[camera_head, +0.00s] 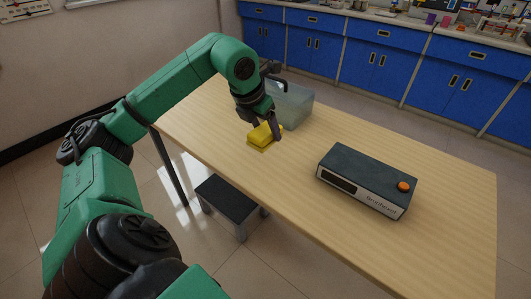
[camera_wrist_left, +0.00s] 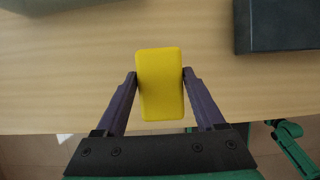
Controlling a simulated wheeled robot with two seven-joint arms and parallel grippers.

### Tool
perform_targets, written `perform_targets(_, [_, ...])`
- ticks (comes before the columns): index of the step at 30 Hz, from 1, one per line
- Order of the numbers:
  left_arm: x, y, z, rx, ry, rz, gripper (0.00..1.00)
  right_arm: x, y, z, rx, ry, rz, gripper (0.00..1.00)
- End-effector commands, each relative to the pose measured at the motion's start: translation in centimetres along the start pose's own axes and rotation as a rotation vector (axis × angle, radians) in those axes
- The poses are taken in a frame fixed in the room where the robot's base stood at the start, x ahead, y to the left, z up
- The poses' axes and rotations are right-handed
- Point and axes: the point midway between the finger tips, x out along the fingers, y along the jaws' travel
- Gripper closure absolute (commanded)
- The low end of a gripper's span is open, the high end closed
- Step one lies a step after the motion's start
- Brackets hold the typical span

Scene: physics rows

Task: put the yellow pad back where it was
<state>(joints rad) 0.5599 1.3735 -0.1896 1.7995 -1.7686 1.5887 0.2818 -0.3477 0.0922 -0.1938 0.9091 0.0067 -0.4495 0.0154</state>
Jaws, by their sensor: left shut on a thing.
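The yellow pad (camera_head: 265,133) is at the near left part of the wooden table, close to its front edge. My left gripper (camera_head: 262,127) reaches down over it and is shut on it, one finger on each side. In the left wrist view the pad (camera_wrist_left: 160,84) sits between the two fingertips (camera_wrist_left: 160,76), long side pointing away from the palm. A darker yellow patch shows just below the pad in the head view; I cannot tell if it is a marking or part of the pad, nor whether the pad touches the table. My right gripper is not in view.
A translucent bin (camera_head: 294,107) stands right behind my left gripper. A dark box with an orange knob (camera_head: 372,180) lies to the right on the table (camera_head: 440,240). The table between them is clear. A dark-topped stool (camera_head: 228,199) stands below the front edge; blue cabinets (camera_head: 375,65) line the back.

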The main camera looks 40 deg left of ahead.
Motion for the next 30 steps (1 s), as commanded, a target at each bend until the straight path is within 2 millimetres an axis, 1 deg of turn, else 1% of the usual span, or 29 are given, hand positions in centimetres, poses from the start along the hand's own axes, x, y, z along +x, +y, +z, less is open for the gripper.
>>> perform_targets(1, [2.0,0.1,-1.0,0.000,0.006,0.003,0.99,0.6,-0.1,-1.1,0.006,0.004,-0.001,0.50])
perform_targets(3, [3.3,0.1,-1.5,0.000,0.005,0.003,0.99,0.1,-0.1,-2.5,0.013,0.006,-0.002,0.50])
perform_targets(5, [4.0,0.1,-1.7,0.000,0.003,0.002,0.99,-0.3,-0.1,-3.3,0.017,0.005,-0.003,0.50])
perform_targets(9, [6.4,0.1,-2.8,0.000,0.005,0.002,0.99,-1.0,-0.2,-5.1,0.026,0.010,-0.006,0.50])
perform_targets(12, [7.4,0.1,-3.1,0.000,0.001,0.001,0.99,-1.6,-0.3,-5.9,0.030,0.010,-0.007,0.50])
perform_targets(17, [7.3,0.0,-3.1,0.000,0.001,0.000,0.99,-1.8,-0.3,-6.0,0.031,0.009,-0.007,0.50])
perform_targets(18, [7.3,0.0,-3.1,0.000,0.002,-0.001,0.21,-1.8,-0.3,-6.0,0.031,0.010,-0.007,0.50])
perform_targets(20, [7.3,0.0,-3.1,0.000,0.002,-0.001,0.00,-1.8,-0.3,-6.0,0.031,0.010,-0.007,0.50])
perform_targets(27, [7.2,0.1,-3.1,-0.001,0.000,0.000,0.00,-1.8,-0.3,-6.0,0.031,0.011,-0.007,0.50])
perform_targets(30, [6.7,0.2,-3.1,-0.001,-0.001,0.002,0.00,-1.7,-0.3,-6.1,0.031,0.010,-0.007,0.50])
